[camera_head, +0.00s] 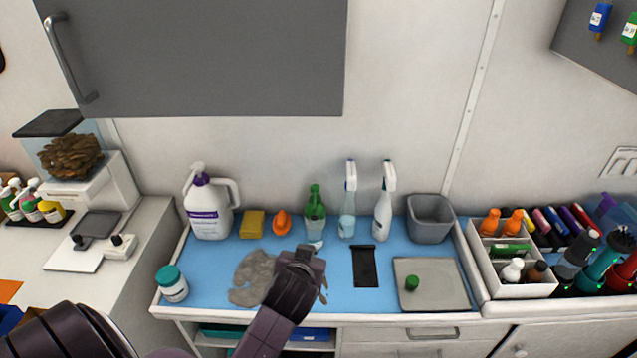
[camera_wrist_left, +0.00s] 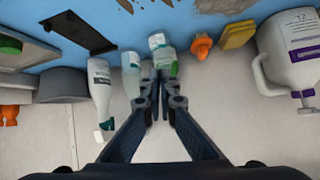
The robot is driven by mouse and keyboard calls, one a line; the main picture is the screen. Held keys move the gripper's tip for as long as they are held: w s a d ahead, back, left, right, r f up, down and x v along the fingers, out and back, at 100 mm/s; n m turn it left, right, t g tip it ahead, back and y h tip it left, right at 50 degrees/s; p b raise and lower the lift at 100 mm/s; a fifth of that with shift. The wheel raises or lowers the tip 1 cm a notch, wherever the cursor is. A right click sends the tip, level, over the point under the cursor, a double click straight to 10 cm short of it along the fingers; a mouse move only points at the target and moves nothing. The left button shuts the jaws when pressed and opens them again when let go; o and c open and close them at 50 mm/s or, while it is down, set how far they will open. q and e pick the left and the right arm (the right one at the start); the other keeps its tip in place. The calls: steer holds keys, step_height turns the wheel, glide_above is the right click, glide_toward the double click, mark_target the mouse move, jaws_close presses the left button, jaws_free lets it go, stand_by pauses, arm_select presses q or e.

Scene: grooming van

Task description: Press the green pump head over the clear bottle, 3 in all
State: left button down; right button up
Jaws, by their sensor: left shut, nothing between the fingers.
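A clear bottle (camera_head: 316,230) with a green pump head (camera_head: 315,193) stands upright near the back of the blue counter mat. In the left wrist view the bottle (camera_wrist_left: 158,45) appears upside down, just beyond the fingertips. My left gripper (camera_head: 308,250) is in front of the bottle. In the left wrist view its fingers (camera_wrist_left: 160,80) are together and empty. They overlap the lower green part of the bottle in that view, so I cannot tell whether they touch the pump head. My right gripper is not in view.
Two spray bottles (camera_head: 347,225) (camera_head: 382,217) stand right of the pump bottle. An orange object (camera_head: 282,223), a yellow sponge (camera_head: 252,224) and a large white jug (camera_head: 207,210) stand left. A grey bin (camera_head: 431,222) and a tray (camera_head: 440,290) are further right.

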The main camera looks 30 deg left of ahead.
arm_select(q)
steer(key=w+a+r+n+t+y, duration=0.2)
steer(key=w+a+r, duration=0.3)
steer(key=w+r, duration=0.5)
steer(key=shift+n+t+y, duration=0.3)
steer(key=shift+t+y, duration=0.2)
steer(key=p, duration=0.3)
glide_above(315, 193)
step_height(315, 193, down, 2)
steer(key=shift+w+a+f, duration=0.1)
steer(key=shift+w+f, duration=0.05)
step_height(315, 193, down, 3)
steer(key=shift+f, duration=0.6)
